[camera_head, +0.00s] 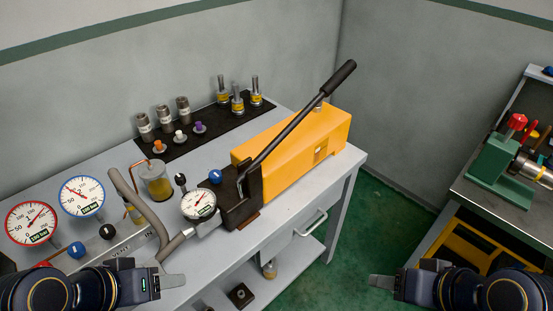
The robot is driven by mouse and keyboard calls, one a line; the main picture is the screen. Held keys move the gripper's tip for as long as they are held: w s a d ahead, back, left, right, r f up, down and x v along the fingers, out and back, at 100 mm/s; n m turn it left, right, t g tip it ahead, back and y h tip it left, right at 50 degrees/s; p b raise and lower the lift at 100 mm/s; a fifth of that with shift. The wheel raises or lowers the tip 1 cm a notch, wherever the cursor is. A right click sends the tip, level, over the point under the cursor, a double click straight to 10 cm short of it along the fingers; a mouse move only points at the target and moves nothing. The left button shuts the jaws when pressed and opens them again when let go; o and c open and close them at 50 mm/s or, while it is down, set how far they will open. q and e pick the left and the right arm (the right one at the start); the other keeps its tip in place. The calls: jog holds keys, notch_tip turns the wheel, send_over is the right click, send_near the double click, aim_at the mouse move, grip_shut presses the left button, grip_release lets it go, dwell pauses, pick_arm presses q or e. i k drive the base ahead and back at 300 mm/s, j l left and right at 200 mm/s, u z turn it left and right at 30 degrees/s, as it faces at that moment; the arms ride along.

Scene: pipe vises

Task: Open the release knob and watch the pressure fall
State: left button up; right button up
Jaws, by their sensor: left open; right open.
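A yellow hand pump (300,150) with a long black-gripped lever (290,128) stands on the grey bench. Another blue knob (77,249) and a black knob (106,231) are near the panel at the left. I cannot tell which knob is the release knob. My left gripper (168,270) is open and empty at the bench's front edge. My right gripper (390,276) is open and empty over the floor.
A red-rimmed gauge (31,223) and a blue-rimmed gauge (82,196) stand at the left. A black mat (186,140) holds several fittings. A bench with a green vise (492,160) is at the right. Green floor (373,230) lies between the benches.

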aim_at(215, 175)
jog(key=l+u, duration=0.1)
jog(key=u, duration=0.35)
jog(key=l+u, duration=0.15)
jog(key=u, duration=0.3)
jog(key=l+u, duration=0.1)
jog(key=u, duration=0.35)
jog(key=i+l+u, duration=0.15)
jog(key=u, duration=0.15)
jog(key=i+l+u, duration=0.25)
jog(key=k+j, duration=0.05)
